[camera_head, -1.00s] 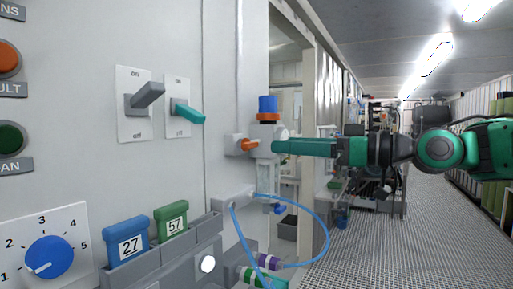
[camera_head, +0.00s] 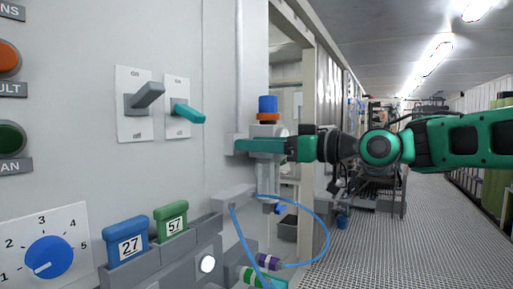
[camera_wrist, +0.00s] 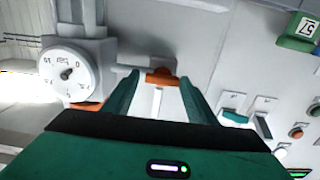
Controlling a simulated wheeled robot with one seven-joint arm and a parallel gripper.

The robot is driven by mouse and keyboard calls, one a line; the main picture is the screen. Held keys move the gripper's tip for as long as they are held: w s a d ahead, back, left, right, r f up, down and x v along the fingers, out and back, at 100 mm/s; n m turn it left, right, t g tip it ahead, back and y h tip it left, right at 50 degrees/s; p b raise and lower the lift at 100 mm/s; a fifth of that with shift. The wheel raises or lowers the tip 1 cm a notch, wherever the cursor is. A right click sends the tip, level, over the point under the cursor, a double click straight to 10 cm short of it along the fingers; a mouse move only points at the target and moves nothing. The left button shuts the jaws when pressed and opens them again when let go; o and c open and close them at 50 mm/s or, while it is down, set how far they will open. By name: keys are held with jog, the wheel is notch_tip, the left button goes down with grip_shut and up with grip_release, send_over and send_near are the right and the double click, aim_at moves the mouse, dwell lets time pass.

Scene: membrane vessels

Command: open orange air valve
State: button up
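The orange air valve handle (camera_wrist: 160,77) shows in the wrist view on a grey fitting at the wall panel, between my gripper's two green fingertips. My gripper (camera_wrist: 159,82) is open, with a finger on either side of the handle and a gap visible on both sides. In the head view my gripper (camera_head: 242,146) reaches in from the right to the panel's edge and hides the orange handle. The air unit with a blue cap (camera_head: 268,104) and an orange ring (camera_head: 267,117) stands right behind the fingers.
A round gauge (camera_wrist: 69,73) sits close to the left finger in the wrist view. A grey switch (camera_head: 145,98) and a teal switch (camera_head: 187,112) are left of my gripper. A blue hose (camera_head: 327,240) loops below. The aisle floor (camera_head: 435,230) at right is clear.

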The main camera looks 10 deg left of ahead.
jog(key=c, duration=0.7)
jog(key=shift+d+f+n, duration=0.1)
jog(key=shift+f+n, duration=0.05)
jog(key=shift+n, duration=3.75)
jog(key=shift+d+f+n, duration=0.1)
jog(key=shift+f+n, duration=0.05)
jog(key=shift+n, duration=3.75)
jog(key=shift+a, duration=0.1)
